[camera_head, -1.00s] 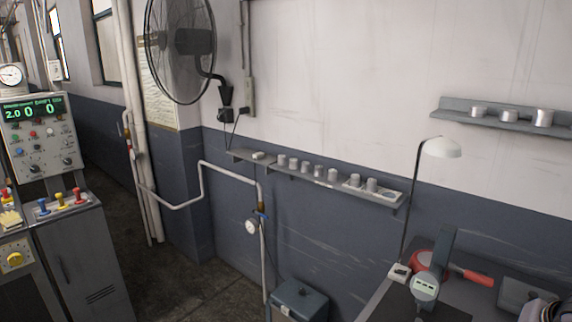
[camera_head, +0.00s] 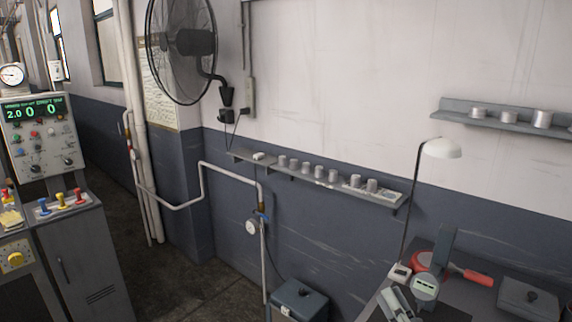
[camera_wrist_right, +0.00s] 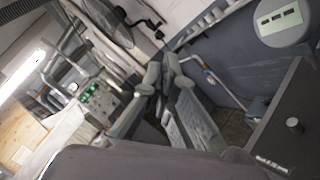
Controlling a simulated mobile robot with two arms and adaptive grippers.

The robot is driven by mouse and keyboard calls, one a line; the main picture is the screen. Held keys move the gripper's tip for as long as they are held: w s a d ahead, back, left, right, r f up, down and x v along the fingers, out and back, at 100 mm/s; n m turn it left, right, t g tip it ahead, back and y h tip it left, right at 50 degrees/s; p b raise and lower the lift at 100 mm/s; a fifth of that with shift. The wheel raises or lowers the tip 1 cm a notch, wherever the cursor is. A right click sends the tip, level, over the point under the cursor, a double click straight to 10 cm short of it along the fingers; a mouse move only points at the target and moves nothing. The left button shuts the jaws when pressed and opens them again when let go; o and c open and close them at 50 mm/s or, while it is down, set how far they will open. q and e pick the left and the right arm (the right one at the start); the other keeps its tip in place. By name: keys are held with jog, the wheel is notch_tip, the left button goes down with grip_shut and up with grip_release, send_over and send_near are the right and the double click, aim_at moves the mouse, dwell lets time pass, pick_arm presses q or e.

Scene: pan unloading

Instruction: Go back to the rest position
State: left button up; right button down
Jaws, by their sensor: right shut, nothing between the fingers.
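My right gripper (camera_head: 396,302) shows at the bottom of the head view, at the left end of the dark bench, in front of the lamp base. In the right wrist view its fingers (camera_wrist_right: 164,74) converge, shut with nothing between them. My left gripper is not in view. A red pan (camera_head: 472,275) lies on the bench, partly hidden behind an upright grey device with a round display (camera_head: 425,287).
A desk lamp (camera_head: 440,149) rises from the bench. A flat grey block with a knob (camera_head: 530,298) lies at the right. A control cabinet (camera_head: 85,255) stands left. A wall shelf (camera_head: 330,184) holds several small metal cylinders.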

jog(key=s+d+f+m+g+h, duration=0.3)
jog(key=s+f+m+g+h, duration=0.1)
jog(key=f+m, duration=0.4)
jog(key=s+d+f+m+g+h, duration=0.3)
jog(key=d+f+m, duration=0.1)
jog(key=f+m, duration=0.45)
jog(key=s+a+f+m+g+y, duration=0.1)
jog(key=s+a+f+m+g, duration=0.25)
jog(key=s+f+g, duration=0.35)
jog(key=s+a+f+m+g+y, duration=0.2)
jog(key=s+f+m, duration=0.3)
jog(key=s, duration=0.5)
notch_tip(320, 180, down, 32)
jog(key=s+g+b, duration=0.1)
jog(key=s+b, duration=0.1)
jog(key=b, duration=0.4)
jog(key=s+d+f+n+g+b, duration=0.1)
jog(key=s+f+b, duration=0.3)
jog(key=s+f, duration=1.2)
notch_tip(320, 180, down, 3)
jog(key=shift+d+r+g+h, duration=0.2)
jog(key=shift+d+g+h, duration=0.1)
jog(key=shift+d, duration=0.6)
